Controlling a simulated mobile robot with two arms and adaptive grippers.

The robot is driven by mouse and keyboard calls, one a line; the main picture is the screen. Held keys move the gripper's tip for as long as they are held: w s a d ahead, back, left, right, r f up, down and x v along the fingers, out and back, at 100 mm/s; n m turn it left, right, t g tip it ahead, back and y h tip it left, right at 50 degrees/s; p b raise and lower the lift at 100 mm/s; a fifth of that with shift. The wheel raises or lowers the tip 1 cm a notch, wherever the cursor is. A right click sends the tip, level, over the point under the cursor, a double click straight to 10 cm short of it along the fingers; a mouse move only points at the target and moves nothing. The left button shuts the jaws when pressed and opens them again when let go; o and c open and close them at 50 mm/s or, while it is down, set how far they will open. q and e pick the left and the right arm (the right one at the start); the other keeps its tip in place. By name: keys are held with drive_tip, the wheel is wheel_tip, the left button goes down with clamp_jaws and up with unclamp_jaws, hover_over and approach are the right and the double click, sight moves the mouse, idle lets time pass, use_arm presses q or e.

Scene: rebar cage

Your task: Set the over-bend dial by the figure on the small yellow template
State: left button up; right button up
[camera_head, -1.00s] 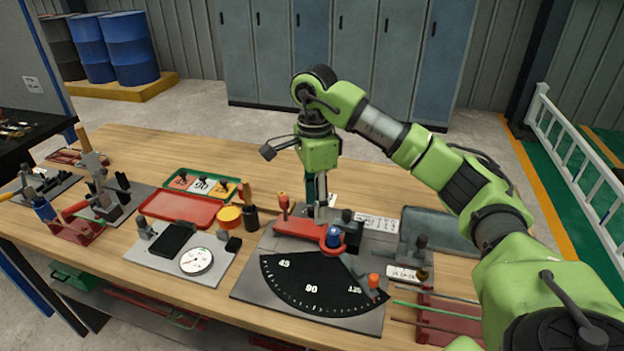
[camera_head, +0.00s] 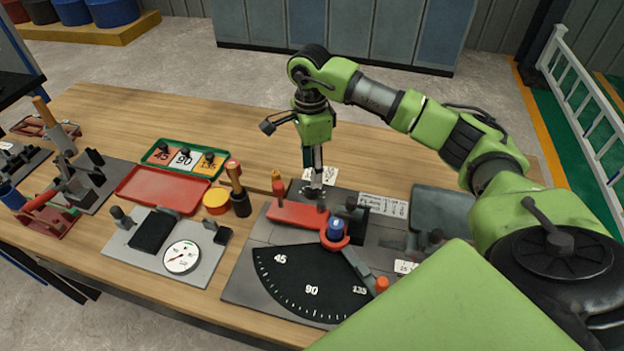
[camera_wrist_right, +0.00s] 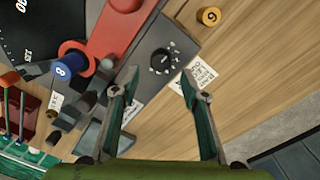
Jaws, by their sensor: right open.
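The over-bend dial is a small black knob on a grey plate, seen in the right wrist view (camera_wrist_right: 162,62) with white marks around it. In the head view the dial (camera_head: 314,194) is partly hidden by my right gripper (camera_head: 315,186). That gripper points down over it. In the wrist view its two fingers (camera_wrist_right: 160,84) are spread and empty, with the dial just beyond the gap between the tips. The yellow template (camera_head: 209,163), marked 135, lies in the green tray (camera_head: 150,148) beside a white and a red one. My left gripper is not in view.
A white printed card (camera_wrist_right: 195,75) lies beside the dial. The bender's red arm (camera_wrist_right: 118,30) and blue roller (camera_wrist_right: 66,70) are close to the fingers. A yellow roller (camera_wrist_right: 208,16) stands nearby. Bare wood (camera_head: 370,150) lies behind the bender.

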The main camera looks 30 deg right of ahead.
sight(312, 191)
wheel_tip(312, 191, down, 4)
drive_tip(key=shift+f+p, duration=0.2)
drive_tip(key=shift+p, duration=0.25)
drive_tip(key=shift+s+f, duration=0.1)
drive_tip(key=shift+f, duration=0.55)
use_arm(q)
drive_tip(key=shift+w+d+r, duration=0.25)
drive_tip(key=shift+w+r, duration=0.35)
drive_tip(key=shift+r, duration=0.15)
use_arm(e)
drive_tip(key=c, duration=1.1)
